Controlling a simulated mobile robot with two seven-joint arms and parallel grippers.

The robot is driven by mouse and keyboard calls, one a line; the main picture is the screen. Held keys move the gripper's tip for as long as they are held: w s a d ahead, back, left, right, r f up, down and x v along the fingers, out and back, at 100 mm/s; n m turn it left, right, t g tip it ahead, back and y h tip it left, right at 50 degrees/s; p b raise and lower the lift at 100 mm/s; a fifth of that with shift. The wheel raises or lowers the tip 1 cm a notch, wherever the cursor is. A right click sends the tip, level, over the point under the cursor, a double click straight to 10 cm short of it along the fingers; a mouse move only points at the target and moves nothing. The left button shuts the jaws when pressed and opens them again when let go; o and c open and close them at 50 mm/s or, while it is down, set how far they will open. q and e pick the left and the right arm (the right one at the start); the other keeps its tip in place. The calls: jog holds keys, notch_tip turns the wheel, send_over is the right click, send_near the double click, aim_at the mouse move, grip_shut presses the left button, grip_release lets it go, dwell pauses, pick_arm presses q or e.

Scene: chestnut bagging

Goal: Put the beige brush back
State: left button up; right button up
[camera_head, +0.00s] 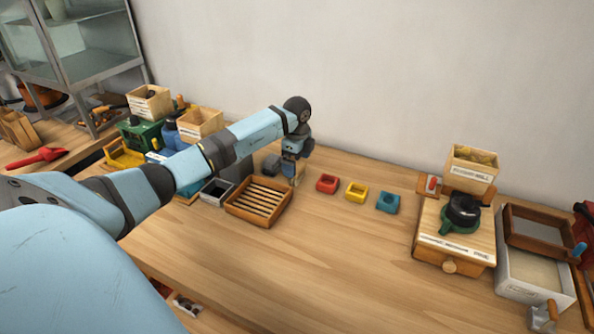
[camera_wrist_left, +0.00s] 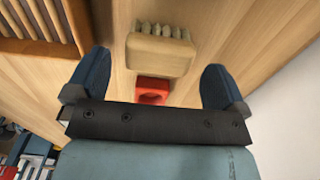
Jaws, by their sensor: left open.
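The beige brush (camera_wrist_left: 160,52) is a block with a row of pale bristle tufts, seen in the left wrist view between and just beyond my open fingers. In the head view only a small pale part of it (camera_head: 299,174) shows under my left gripper (camera_head: 293,157). My left gripper is open and empty, pointing down, and its two dark blue fingers (camera_wrist_left: 158,80) stand apart on either side of the brush without visibly touching it. A red holder block (camera_head: 327,184) with a recess is beside the brush, also in the left wrist view (camera_wrist_left: 151,90). My right gripper is not in view.
A slatted wooden tray (camera_head: 232,209) lies left of the brush. A yellow block (camera_head: 356,192) and a blue block (camera_head: 388,203) stand right of the red one. A wooden stand (camera_head: 425,243) with a dark pot is further right. The front middle table is clear.

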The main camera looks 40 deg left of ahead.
aim_at(297, 167)
pick_arm(q)
notch_tip(297, 167, up, 8)
jog(key=shift+f, duration=0.1)
dwell(0.7)
